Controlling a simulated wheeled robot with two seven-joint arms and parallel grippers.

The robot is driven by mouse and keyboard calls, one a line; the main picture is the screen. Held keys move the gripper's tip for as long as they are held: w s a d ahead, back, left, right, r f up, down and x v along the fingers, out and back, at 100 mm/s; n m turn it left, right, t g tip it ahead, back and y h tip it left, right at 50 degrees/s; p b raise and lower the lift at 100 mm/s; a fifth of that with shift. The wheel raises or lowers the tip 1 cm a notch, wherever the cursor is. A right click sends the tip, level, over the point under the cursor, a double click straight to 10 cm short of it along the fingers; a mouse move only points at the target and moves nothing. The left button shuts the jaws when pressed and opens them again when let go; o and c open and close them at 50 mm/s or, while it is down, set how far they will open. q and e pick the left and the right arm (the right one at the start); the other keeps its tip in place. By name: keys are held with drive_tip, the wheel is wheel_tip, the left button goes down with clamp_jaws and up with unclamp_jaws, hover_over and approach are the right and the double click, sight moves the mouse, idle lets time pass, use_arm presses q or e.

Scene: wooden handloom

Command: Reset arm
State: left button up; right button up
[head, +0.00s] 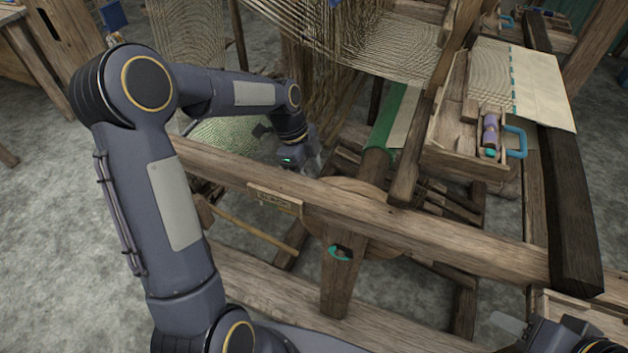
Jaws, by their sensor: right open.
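The wooden handloom (400,225) fills the middle and right of the head view. My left arm comes in from the left and reaches over the loom's front beam (450,247). My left gripper (312,160) is just behind that beam, among the loom parts. Its fingers are small and partly hidden, so I cannot tell how they stand. My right gripper (525,325) is at the bottom right corner, partly cut off by the frame edge. It is open, near the front end of a dark wooden beam (570,215).
A wooden box (462,165) on the loom's right side holds a purple roll (490,132) beside a blue handle (516,141). Pale cloth (541,85) lies over the right beam. A green-handled tool (340,253) is on the front post. Bare grey floor (60,250) lies left.

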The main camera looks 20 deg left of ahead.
use_arm(q)
drive_tip(key=shift+r, duration=0.2)
drive_tip(key=shift+r, duration=0.1)
